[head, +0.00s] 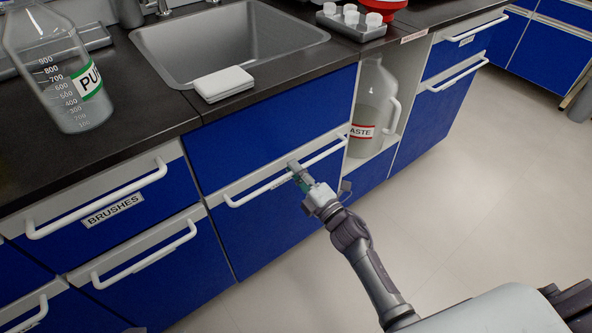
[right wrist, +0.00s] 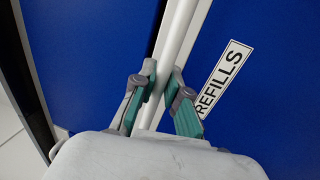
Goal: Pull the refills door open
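The refills door (head: 262,235) is a blue cabinet front below the sink, and it looks flush with the cabinet. Its long white bar handle (head: 252,192) runs along the top edge. The bar also shows in the right wrist view (right wrist: 178,28), beside the REFILLS label (right wrist: 220,80). My right gripper (head: 297,172) is at the middle of this handle. In the right wrist view its two green-padded fingers (right wrist: 163,78) lie on either side of the bar, close against it, so it looks shut on the handle. My left gripper is not in view.
The BRUSHES drawer (head: 112,205) has its own bar handle to the left. A waste jug (head: 370,110) stands in an open niche to the right. A sink (head: 225,45) and a large bottle (head: 60,70) are on the counter above. The floor (head: 480,200) at right is clear.

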